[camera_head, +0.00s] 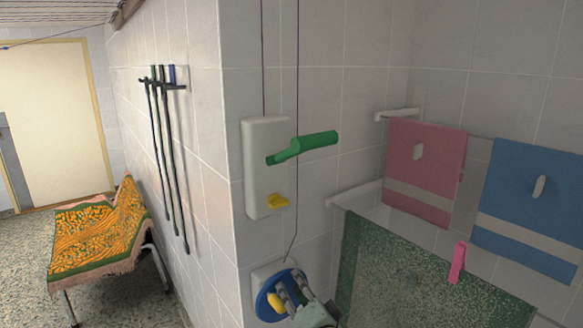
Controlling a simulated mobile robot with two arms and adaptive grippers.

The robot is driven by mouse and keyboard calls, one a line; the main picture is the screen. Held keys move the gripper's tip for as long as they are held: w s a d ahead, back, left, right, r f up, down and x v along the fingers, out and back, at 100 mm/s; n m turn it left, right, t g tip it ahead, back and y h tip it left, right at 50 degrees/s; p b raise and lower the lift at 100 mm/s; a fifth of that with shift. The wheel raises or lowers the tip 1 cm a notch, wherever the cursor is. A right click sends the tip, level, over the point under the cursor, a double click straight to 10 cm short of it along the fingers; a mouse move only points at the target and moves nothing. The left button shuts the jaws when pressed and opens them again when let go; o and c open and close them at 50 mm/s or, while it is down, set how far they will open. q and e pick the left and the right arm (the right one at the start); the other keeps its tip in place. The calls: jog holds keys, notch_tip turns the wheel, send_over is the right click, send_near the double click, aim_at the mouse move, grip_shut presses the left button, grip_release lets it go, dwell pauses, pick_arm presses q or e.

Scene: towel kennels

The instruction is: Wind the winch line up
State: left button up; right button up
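A blue round reel (263,301) with a yellow piece (276,303) sits on a white wall plate (259,272) low on the tiled wall. A thin dark line (297,90) runs from the top of the picture down to it. My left gripper is not in view.
A pink towel (425,160), a blue towel (535,195) and a green speckled towel (410,280) with a pink peg (457,263) hang at the right. Black-handled tools (165,150) hang on the left wall. A bench with a patterned cover (100,235) stands beyond.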

jog(key=o, duration=0.4)
jog(key=shift+w+f, duration=0.1)
jog(key=shift+s+d+p, duration=0.2)
jog(key=shift+s+p, duration=0.15)
jog(key=shift+s, duration=0.05)
jog(key=p+v, duration=0.3)
jog(key=v, duration=0.3)
jog(key=shift+s, duration=0.35)
jog(key=shift+d, duration=0.15)
